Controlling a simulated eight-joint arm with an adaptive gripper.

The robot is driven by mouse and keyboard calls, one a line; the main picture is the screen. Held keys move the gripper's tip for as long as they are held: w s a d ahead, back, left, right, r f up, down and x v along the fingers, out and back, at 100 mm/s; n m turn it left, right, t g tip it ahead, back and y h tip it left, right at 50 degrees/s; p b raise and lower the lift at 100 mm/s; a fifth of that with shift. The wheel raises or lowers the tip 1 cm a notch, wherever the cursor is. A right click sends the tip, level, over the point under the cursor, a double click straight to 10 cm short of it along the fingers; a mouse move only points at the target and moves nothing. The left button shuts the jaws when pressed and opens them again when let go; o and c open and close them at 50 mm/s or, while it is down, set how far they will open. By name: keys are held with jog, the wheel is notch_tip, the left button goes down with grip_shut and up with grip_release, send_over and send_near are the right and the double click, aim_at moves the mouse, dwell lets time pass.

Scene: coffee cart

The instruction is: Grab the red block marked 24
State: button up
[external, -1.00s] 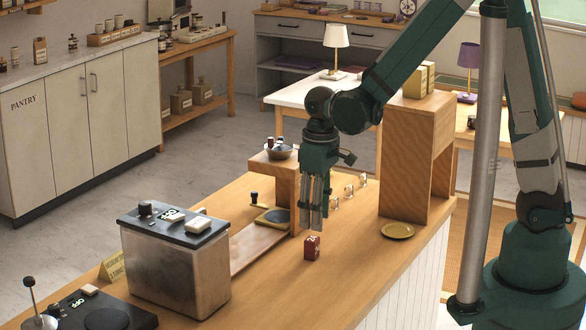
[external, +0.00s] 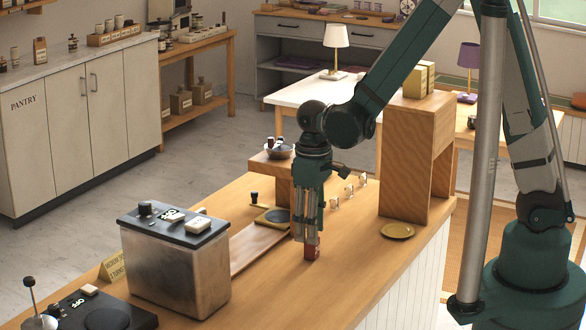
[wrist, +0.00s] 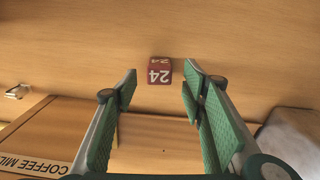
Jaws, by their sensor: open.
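The red block marked 24 (wrist: 159,71) sits on the wooden counter, its white number showing in the wrist view just beyond and between my fingertips. In the external view the red block (external: 312,252) is partly hidden behind my fingers. My gripper (wrist: 160,82) is open, with a green finger pad on each side and nothing between them. In the external view my gripper (external: 307,238) points down over the block, its fingertips close to the block's top.
A metal machine (external: 178,262) stands left of the block. A tall wooden box (external: 408,165) and a yellow plate (external: 397,231) stand further right.

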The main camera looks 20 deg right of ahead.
aim_at(312, 246)
jog(key=shift+f, duration=0.3)
jog(key=shift+f, duration=0.15)
jog(key=shift+w+f, duration=0.1)
jog(key=shift+f, duration=2.35)
jog(key=c, duration=0.9)
